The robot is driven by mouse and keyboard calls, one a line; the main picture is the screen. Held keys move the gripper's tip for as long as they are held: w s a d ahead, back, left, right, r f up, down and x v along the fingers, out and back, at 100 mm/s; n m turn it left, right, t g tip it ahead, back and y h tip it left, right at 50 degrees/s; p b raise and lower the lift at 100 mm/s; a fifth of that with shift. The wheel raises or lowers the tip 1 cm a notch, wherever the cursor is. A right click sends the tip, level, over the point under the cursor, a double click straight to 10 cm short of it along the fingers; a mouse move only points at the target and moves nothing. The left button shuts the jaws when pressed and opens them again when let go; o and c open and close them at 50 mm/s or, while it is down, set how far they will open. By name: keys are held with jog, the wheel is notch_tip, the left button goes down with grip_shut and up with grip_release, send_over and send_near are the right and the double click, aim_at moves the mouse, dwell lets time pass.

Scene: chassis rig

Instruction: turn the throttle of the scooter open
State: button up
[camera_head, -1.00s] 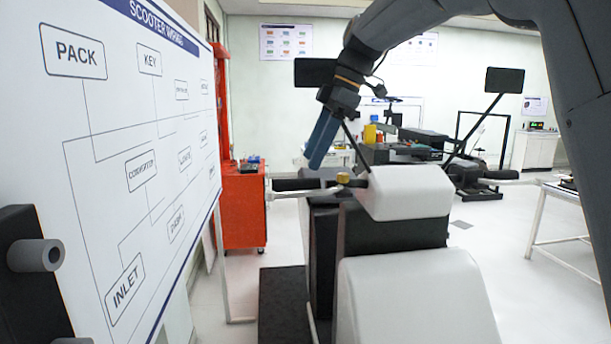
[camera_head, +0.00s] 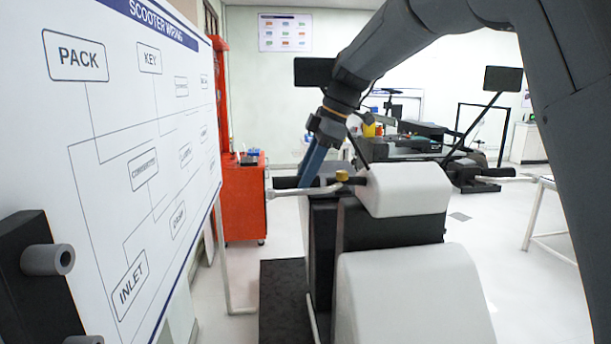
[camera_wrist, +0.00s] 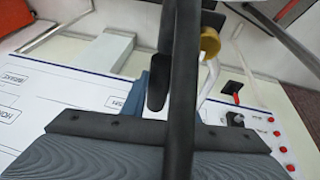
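The scooter (camera_head: 408,190) has a black grip at each end of its handlebar. The left grip (camera_head: 284,184) has a pale lever (camera_head: 300,192) and a brass-coloured piece (camera_head: 342,176) beside it; the right grip (camera_head: 497,172) is far from my gripper. Which grip is the throttle is not marked. My gripper (camera_head: 311,178) points down at the left grip, its blue fingers overlapping it. In the wrist view a blue finger (camera_wrist: 137,96) shows left of the black grip (camera_wrist: 158,92), near the brass-coloured piece (camera_wrist: 209,40). The finger gap and any contact are hidden.
A black mirror stem (camera_wrist: 181,90) crosses the wrist view close in front of my gripper. Its mirror (camera_head: 314,72) stands behind my arm. A wiring board (camera_head: 110,180) fills the left side. A red cabinet (camera_head: 243,205) stands behind the left grip.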

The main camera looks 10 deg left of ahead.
jog(key=shift+c, duration=1.4)
jog(key=p, duration=0.1)
jog(key=g+p, duration=0.1)
jog(key=p, duration=0.1)
jog(key=shift+w+a+r+g, duration=0.1)
jog(key=shift+w+r+g, duration=0.1)
jog(key=shift+g, duration=0.1)
jog(key=g+p, duration=0.1)
jog(key=g+h+p, duration=0.1)
jog(key=p, duration=0.1)
jog(key=shift+w+f+m, duration=0.15)
jog(key=shift+w+m, duration=0.1)
jog(key=shift+m, duration=0.15)
jog(key=shift+g, duration=0.3)
jog(key=o, duration=1.1)
jog(key=shift+c, duration=0.2)
